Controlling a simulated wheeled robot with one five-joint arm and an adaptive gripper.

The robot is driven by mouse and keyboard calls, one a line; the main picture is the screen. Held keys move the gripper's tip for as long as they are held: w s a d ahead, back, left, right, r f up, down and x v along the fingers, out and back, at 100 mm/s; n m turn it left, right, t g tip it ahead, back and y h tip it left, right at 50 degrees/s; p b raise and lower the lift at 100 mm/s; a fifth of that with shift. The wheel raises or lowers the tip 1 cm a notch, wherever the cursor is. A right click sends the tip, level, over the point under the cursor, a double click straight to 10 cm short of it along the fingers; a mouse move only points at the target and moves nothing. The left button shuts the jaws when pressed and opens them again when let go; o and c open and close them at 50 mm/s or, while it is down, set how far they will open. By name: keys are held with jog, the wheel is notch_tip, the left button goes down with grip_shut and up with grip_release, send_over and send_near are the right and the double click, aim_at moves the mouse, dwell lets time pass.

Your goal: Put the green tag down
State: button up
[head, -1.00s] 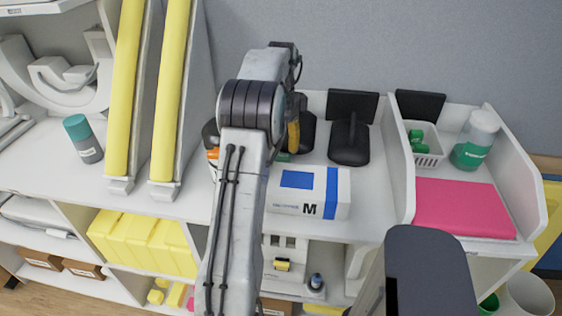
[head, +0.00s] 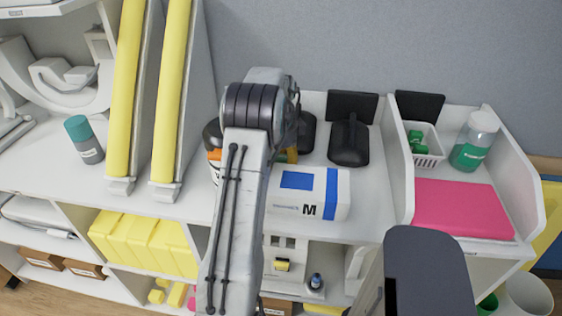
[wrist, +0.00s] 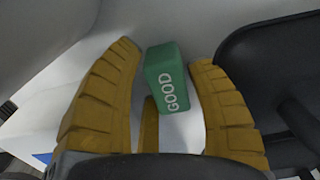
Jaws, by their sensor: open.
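The green tag (wrist: 166,82), a small block lettered GOOD, shows in the wrist view against a white surface. My gripper (wrist: 164,56) is open, with its ribbed yellow fingers on either side of the tag. Gaps show between the tag and the two side fingers. Another yellow finger (wrist: 148,126) is just below the tag, and I cannot tell whether it touches it. In the head view my arm hides the tag, and only a bit of a yellow finger (head: 292,155) shows.
A white box marked M (head: 309,195) stands close in front of my gripper. A black holder (head: 349,141) stands to its right. Further right, a divider edges a bay with a pink pad (head: 462,208), a white basket (head: 424,145) and a bottle (head: 474,140).

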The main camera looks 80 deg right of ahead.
jog(key=shift+o, duration=0.3)
jog(key=c, duration=1)
jog(key=shift+o, duration=0.2)
